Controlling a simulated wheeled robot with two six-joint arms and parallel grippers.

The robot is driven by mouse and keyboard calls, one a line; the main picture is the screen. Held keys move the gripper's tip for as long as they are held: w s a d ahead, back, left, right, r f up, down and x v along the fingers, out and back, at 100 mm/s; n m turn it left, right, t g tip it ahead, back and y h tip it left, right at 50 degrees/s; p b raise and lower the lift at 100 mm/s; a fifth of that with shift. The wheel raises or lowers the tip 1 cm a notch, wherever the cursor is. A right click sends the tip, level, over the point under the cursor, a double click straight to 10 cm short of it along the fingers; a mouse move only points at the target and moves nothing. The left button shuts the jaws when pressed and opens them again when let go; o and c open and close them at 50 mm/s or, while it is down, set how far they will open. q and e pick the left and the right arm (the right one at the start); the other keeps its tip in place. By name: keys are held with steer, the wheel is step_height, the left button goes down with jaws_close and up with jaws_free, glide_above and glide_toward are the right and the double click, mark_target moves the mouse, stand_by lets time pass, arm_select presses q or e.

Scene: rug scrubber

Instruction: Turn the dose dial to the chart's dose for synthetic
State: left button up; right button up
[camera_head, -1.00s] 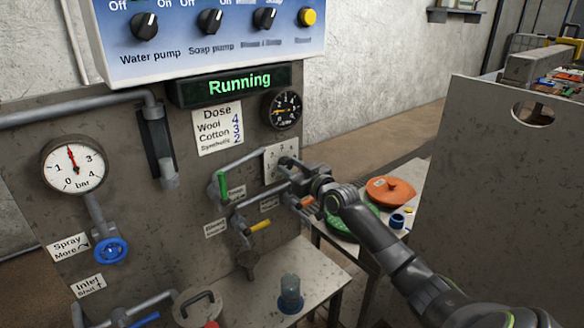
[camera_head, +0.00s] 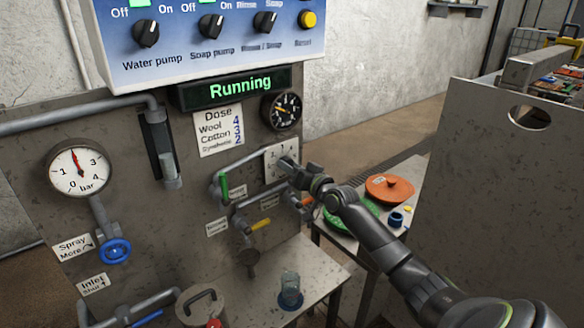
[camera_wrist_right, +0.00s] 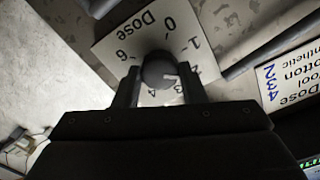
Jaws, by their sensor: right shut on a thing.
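The dose dial's white plate (camera_head: 272,168) is on the grey panel, below the small black gauge. In the right wrist view the plate (camera_wrist_right: 112,45) reads "Dose" with numbers around a dark round knob (camera_wrist_right: 156,70). My right gripper (camera_head: 290,166) is shut on the knob, one finger on each side; it also shows in the right wrist view (camera_wrist_right: 158,86). The knob's pale mark points toward the 2 and 3 side; I cannot tell exactly which. The dose chart (camera_head: 219,131) lists Wool 4, Cotton 3, Synthetic 2. My left gripper is not in view.
The display (camera_head: 236,87) reads "Running". Pipes with a green-handled valve (camera_head: 223,186) and a yellow-handled valve (camera_head: 260,224) lie just below the dial. A side table holds an orange lid (camera_head: 389,188). A tall grey panel (camera_head: 470,190) stands right of my arm.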

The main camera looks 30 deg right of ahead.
stand_by(0.3)
steer(key=o, duration=1)
steer(key=s+p, duration=0.3)
steer(key=s, duration=0.2)
steer(key=s+d+p, duration=0.1)
steer(key=s+p, duration=0.2)
steer(key=s, duration=0.3)
steer(key=s+p, duration=0.3)
steer(key=s, duration=0.3)
steer(key=shift+s+d, duration=0.15)
steer(key=shift+s, duration=0.05)
steer(key=shift+f, duration=0.1)
